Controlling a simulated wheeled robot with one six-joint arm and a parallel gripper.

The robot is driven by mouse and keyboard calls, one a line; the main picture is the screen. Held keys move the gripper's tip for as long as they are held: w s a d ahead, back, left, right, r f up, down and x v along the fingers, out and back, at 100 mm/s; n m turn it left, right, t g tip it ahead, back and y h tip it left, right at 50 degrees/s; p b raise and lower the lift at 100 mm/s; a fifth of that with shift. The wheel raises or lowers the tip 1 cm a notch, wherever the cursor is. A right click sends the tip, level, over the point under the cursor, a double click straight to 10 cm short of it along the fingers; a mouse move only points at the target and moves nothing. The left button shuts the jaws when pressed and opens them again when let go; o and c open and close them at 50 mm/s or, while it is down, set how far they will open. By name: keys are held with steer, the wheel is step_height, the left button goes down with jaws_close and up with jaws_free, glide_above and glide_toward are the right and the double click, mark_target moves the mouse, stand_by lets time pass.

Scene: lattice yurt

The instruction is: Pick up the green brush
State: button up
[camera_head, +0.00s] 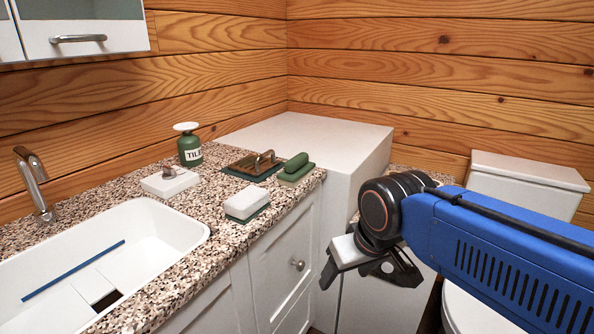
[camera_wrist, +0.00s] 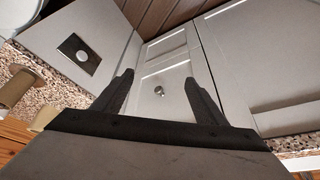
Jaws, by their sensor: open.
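The gripper is open and empty. The brush does not show in the wrist view.
A white and green sponge (camera_head: 246,204), a white block (camera_head: 170,182) and a green bottle (camera_head: 189,148) stand nearby. The sink (camera_head: 150,235) is left; a white box (camera_head: 330,135) and toilet (camera_head: 525,172) are right.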

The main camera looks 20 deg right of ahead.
steer(key=w+r+m+g, duration=0.2)
steer(key=w+r+m, duration=0.3)
steer(key=w+r, duration=1.1)
steer(key=m+g+h, duration=0.1)
steer(key=m+g, duration=0.1)
steer(key=m, duration=0.3)
glide_toward(296, 157)
step_height(296, 157, down, 7)
steer(key=shift+w+d+f, duration=0.15)
steer(key=shift+d, duration=0.05)
steer(key=shift+w+d+f, duration=0.1)
steer(key=shift+d+f, duration=0.1)
steer(key=shift+f, duration=1.15)
steer(key=shift+d+f, duration=0.2)
steer(key=shift+f, duration=1.15)
steer(key=shift+c, duration=0.3)
steer(key=c, duration=1.1)
steer(key=shift+c, duration=0.2)
steer(key=shift+r, duration=0.1)
